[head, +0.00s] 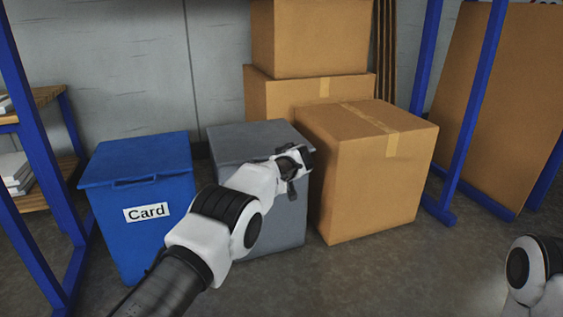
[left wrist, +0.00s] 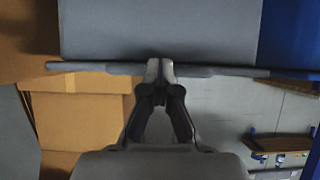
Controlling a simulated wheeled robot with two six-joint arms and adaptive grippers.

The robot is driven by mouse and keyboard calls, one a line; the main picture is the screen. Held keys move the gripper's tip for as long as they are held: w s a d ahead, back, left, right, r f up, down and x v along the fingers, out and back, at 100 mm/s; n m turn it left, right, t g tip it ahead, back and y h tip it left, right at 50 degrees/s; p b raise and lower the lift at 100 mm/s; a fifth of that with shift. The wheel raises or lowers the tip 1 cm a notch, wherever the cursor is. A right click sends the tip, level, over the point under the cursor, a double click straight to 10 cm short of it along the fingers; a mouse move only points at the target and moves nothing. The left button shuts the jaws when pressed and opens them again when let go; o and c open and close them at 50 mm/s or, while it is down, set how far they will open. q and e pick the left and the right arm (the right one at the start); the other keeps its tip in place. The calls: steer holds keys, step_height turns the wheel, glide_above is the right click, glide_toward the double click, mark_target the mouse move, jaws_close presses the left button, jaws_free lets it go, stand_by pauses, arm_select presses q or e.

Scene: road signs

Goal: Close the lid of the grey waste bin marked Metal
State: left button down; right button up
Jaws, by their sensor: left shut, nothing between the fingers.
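The grey waste bin (head: 285,228) stands between the blue bin and the cardboard boxes. Its grey lid (head: 250,138) looks flat and down on the bin. My left arm covers much of the bin's front, so no Metal label shows. My left gripper (head: 298,163) is shut and empty at the lid's front right part. In the left wrist view the picture looks upside down: the bin's grey front (left wrist: 160,30) is at the top and the lid (left wrist: 100,67) is a thin edge-on band. The shut fingertips (left wrist: 160,68) are at that band; contact is unclear.
A blue bin (head: 145,215) marked Card stands left, its lid down. Stacked cardboard boxes (head: 365,170) stand close on the right. Blue rack posts (head: 465,120) rise at both sides. A shelf (head: 40,190) is at far left. Floor in front is clear.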

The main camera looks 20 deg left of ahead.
arm_select(q)
steer(key=v, duration=1.2)
steer(key=s+a+f+g+h+p, duration=0.1)
steer(key=s+a+f+g+p, duration=0.3)
steer(key=s+f, duration=0.7)
steer(key=s+a+f+g+h+p, duration=0.1)
steer(key=s+a+f+g+p, duration=0.35)
steer(key=s+f, duration=0.65)
steer(key=s+d+f+g+h+p, duration=0.15)
steer(key=s+f, duration=0.25)
steer(key=s, duration=0.6)
steer(key=s+f+g+h+p, duration=0.15)
steer(key=s+f, duration=0.25)
steer(key=s, duration=0.5)
steer(key=s+d+r+m+h, duration=0.1)
steer(key=s, duration=0.6)
steer(key=s+d+r+h, duration=0.1)
steer(key=s+h, duration=0.1)
steer(key=s, duration=0.5)
step_height(320, 180, up, 40)
steer(key=w+a+m+t+y+p, duration=0.1)
steer(key=m+p, duration=0.4)
steer(key=p, duration=3.3)
steer(key=shift+w+a+f+t, duration=0.15)
steer(key=shift+a+f+t, duration=0.1)
steer(key=shift+a+t, duration=0.1)
